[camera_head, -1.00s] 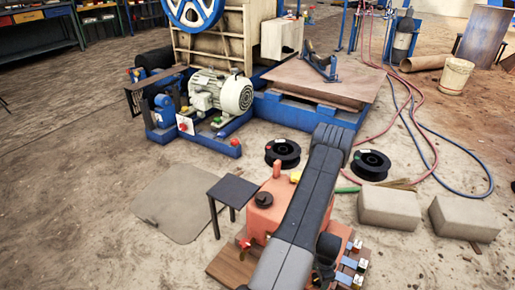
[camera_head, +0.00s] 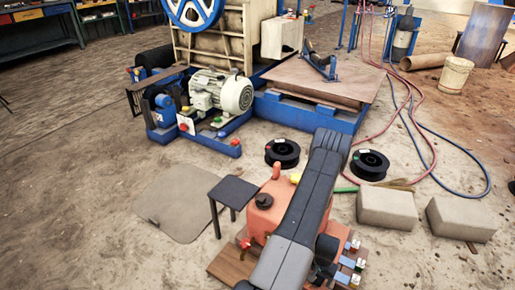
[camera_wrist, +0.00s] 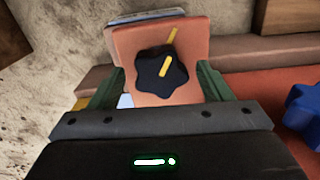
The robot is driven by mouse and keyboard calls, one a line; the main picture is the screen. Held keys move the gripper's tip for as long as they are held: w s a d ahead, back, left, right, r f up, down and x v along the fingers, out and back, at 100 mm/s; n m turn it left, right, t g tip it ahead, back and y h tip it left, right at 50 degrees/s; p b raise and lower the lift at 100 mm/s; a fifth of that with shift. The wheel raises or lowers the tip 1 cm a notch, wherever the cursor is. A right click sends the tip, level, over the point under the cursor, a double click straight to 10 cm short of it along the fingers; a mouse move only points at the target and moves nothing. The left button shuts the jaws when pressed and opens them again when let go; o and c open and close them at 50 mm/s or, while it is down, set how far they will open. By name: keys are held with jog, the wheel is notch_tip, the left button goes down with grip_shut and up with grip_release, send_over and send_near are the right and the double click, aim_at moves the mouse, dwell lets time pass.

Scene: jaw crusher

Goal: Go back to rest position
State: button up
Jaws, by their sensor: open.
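My gripper (camera_wrist: 160,92) shows in the wrist view, its two green fingers apart. An orange block with a black star-shaped knob (camera_wrist: 162,72) and a yellow pointer lies in front of and between the fingers; they do not grip it. In the head view my dark arm reaches forward over the orange unit (camera_head: 262,215), and the gripper itself is hidden there.
The jaw crusher (camera_head: 215,45) with its motor (camera_head: 222,92) stands at the back left. A small dark stool (camera_head: 232,190), two black spools (camera_head: 283,152) and two concrete blocks (camera_head: 387,208) stand around the arm. Hoses (camera_head: 425,130) run over the floor at right. Open floor lies at left.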

jog(key=n+p, duration=0.2)
jog(key=n, duration=0.2)
jog(key=shift+r+n, duration=0.1)
jog(key=shift+n, duration=0.2)
jog(key=shift+n+p, duration=0.6)
jog(key=shift+n, duration=0.5)
jog(key=shift+s, duration=0.1)
